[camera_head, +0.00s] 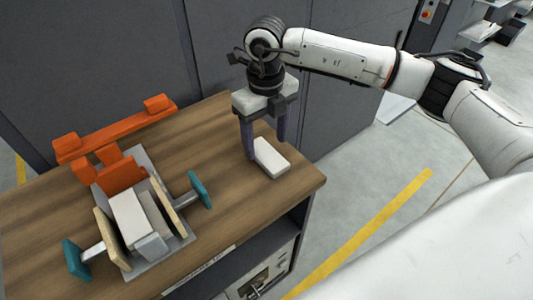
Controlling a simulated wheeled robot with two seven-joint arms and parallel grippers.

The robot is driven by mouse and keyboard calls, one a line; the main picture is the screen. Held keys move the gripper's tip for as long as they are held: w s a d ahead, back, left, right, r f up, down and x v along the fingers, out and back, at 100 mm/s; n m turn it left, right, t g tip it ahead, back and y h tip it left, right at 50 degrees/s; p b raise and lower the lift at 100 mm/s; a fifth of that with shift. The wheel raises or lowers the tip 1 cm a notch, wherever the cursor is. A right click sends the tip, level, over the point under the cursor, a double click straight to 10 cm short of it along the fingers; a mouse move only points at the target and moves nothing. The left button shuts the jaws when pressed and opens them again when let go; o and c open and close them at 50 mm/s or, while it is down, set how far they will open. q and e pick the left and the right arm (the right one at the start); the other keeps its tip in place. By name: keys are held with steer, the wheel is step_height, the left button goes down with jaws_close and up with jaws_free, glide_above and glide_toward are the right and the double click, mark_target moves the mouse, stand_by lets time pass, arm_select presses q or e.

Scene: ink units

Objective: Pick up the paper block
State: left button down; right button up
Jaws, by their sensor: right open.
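The paper block (271,158) is a small white rectangular block lying flat on the wooden table, near its right end. My right gripper (264,150) points down directly over the block's far end. Its two dark fingers are apart, one at the block's left side and one toward its far right side. I cannot tell whether either finger touches the block. My left gripper is not in the picture.
A grey fixture (182,238) with wooden plates, a white block and teal-ended clamps stands on the table's left part. An orange bracket (117,129) lies behind it. Dark grey panels (120,50) rise behind the table. Bare wood (235,215) separates fixture and paper block.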

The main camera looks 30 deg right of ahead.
mark_target(267, 154)
step_height(267, 154, down, 3)
steer(key=shift+d+f, duration=0.1)
steer(key=shift+f, duration=0.1)
steer(key=c, duration=1.2)
steer(key=shift+r, duration=0.1)
